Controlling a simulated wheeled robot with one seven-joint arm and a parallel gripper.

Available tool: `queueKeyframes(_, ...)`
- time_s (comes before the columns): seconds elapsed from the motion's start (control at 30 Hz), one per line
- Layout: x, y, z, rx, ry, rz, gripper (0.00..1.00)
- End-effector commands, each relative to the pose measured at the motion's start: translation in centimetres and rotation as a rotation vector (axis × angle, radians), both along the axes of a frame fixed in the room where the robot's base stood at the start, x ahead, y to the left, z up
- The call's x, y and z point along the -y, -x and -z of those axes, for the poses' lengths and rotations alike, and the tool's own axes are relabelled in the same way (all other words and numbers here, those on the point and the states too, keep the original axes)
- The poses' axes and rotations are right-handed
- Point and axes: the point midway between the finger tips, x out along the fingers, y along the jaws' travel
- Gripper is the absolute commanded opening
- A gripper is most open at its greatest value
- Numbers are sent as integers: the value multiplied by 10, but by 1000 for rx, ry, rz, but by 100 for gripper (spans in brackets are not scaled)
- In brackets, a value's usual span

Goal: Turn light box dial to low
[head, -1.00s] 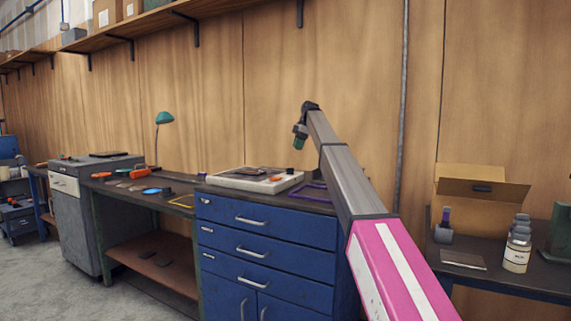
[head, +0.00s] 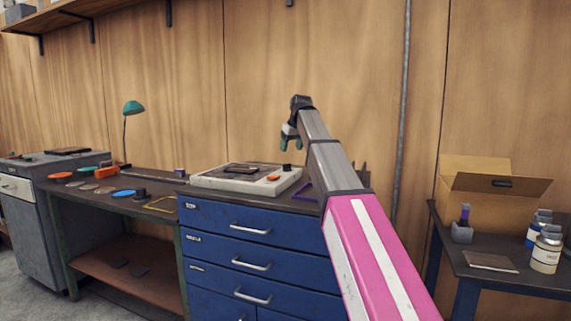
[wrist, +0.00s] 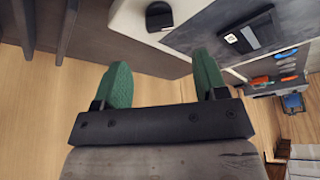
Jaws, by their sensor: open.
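The light box (head: 215,182) is a flat white box on top of the blue drawer cabinet (head: 275,232). Its dial (head: 285,169) is a small black knob near the right end, with an orange mark beside it. In the wrist view the dial (wrist: 158,16) sits on the white edge of the light box (wrist: 131,22), at the top. The dial's setting is too small to read. My gripper (head: 291,144) is open and empty, its green fingertips above the right end of the light box, apart from the dial. The fingers (wrist: 160,88) also show in the wrist view.
A dark flat item (head: 243,169) lies on the light box. A purple frame (head: 304,193) lies to its right on the cabinet. The workbench at left holds a green lamp (head: 133,107) and several coloured discs. A cardboard box (head: 480,205) and jars stand on the right table.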

Motion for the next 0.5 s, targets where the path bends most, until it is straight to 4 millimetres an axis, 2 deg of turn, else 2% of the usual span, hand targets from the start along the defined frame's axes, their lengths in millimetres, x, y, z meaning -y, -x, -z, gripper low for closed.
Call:
queueKeyframes(0.1, -4, -7, 22, -2, 1, -1, 66)
queueKeyframes(0.3, -11, -18, 53, -2, 1, -2, 66)
queueKeyframes(0.5, -15, -25, 70, -1, 0, -2, 66)
